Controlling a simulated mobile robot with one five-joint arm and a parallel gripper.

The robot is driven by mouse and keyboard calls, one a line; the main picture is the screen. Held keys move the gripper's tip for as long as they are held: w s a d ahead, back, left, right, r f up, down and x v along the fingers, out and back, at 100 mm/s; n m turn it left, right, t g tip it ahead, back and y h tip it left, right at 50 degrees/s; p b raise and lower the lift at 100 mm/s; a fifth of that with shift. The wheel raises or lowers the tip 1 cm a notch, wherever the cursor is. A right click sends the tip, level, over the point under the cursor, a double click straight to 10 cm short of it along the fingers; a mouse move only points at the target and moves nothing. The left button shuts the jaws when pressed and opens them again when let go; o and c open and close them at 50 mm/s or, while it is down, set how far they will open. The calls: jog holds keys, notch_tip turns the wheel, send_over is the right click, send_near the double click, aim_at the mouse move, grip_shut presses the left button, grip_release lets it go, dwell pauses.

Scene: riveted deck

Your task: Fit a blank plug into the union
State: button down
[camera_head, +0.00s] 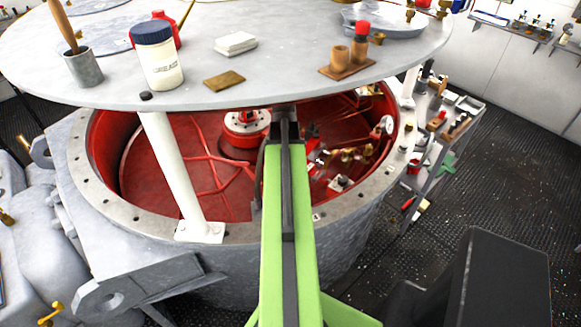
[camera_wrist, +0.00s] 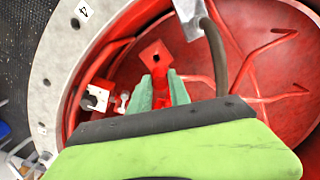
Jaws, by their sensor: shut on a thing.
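In the wrist view my gripper (camera_wrist: 160,92) has its two green fingers closed around a red piece (camera_wrist: 161,98), which I take to be the blank plug. A red square-faced part with a dark hole (camera_wrist: 155,57) shows just beyond the fingertips. I cannot tell whether it belongs to the held piece or stands apart. Brass fittings (camera_head: 348,156) lie inside the red drum at the right in the head view. I cannot tell which part is the union. My own arm hides the gripper in the head view.
The red drum (camera_head: 160,172) has a grey bolted rim. A round grey plate (camera_head: 290,72) on white posts (camera_head: 172,170) overhangs it, bearing a grease jar (camera_head: 158,62) and small parts. A white block (camera_wrist: 95,98) sits left of my fingers. A grey hose (camera_wrist: 216,55) runs close at right.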

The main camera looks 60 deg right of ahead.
jog(key=shift+s+a+r, duration=0.3)
jog(key=shift+s+r, duration=0.1)
jog(key=shift+s, duration=0.1)
jog(key=f+b, duration=0.3)
jog(key=shift+d+f, duration=0.15)
jog(key=shift+d, duration=0.25)
notch_tip(320, 180, down, 5)
jog(key=b, duration=0.4)
jog(key=shift+b, duration=0.35)
jog(key=shift+a+f+b, duration=0.1)
jog(key=shift+f+b, duration=1.05)
jog(key=shift+b, duration=0.2)
dwell(0.5)
jog(key=c, duration=1.1)
grip_release()
jog(key=shift+r, duration=0.1)
